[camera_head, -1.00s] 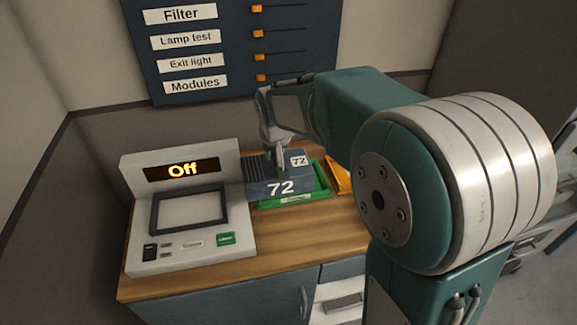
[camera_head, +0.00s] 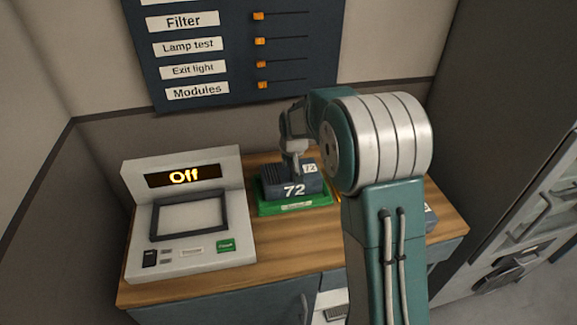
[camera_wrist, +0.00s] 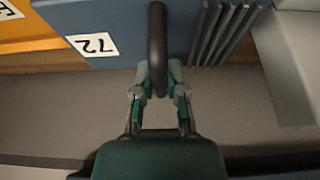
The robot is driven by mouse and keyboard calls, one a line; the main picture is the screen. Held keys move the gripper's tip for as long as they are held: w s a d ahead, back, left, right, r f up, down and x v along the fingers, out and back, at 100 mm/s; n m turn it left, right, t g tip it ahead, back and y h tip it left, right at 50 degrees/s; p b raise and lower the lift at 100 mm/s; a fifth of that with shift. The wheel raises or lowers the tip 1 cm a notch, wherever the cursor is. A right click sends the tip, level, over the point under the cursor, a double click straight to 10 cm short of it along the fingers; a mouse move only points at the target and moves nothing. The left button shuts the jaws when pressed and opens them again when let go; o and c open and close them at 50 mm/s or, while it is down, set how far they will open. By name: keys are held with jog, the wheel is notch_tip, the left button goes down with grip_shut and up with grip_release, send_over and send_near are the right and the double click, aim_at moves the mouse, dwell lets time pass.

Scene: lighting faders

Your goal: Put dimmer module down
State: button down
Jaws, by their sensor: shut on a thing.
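The dimmer module (camera_head: 294,188) is a blue-grey block with white "72" labels and dark fins. In the head view it is at or just above the green tray (camera_head: 310,207); I cannot tell whether it touches the tray floor. My gripper (camera_head: 291,152) is above it, shut on its dark handle. In the wrist view, my gripper (camera_wrist: 155,85) closes around the handle of the module (camera_wrist: 125,20). The tray's far side is hidden by the module and my arm.
A grey console (camera_head: 190,215) reading "Off" stands left of the tray on the wooden counter (camera_head: 285,250). A fader panel (camera_head: 235,50) hangs on the wall behind. An orange tray (camera_wrist: 35,45) lies beside the module. My arm covers the counter's right part.

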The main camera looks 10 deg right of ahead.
jog(key=shift+d+f, duration=0.2)
jog(key=shift+f, duration=0.6)
jog(key=shift+a, duration=0.1)
jog(key=shift+a, duration=0.1)
jog(key=c, duration=0.7)
grip_release()
jog(key=shift+a+f, duration=0.1)
jog(key=shift+a, duration=0.05)
jog(key=shift+d, duration=0.2)
